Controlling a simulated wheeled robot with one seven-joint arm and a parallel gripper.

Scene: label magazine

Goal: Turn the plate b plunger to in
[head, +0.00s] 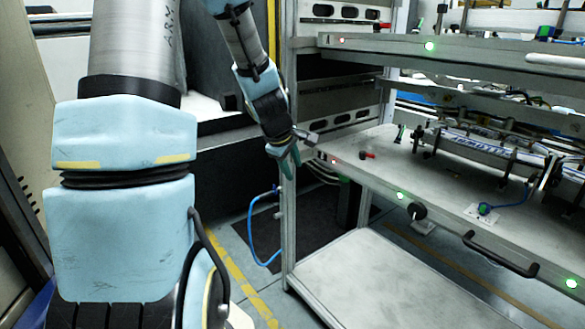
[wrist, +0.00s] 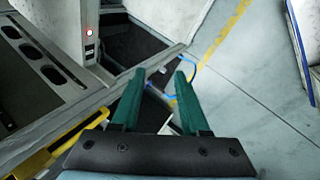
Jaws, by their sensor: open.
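My gripper (head: 284,160) hangs in front of the left post of the rack, near the left front corner of the lower plate (head: 370,172). In the wrist view my gripper (wrist: 160,78) has its two green fingers apart with nothing between them. A round black knob (head: 419,211) sits on the front edge of the lower plate, well to the right of my gripper. It looks like a plunger. No label for plate b can be read, and I cannot tell whether the knob is in or out.
An upper plate (head: 370,50) lies above the lower one. A black handle (head: 500,256) juts from the lower plate's front. A small red-handled part (head: 367,155) and a label roller assembly (head: 490,147) sit on it. A blue hose (head: 252,235) hangs below. Floor in front is clear.

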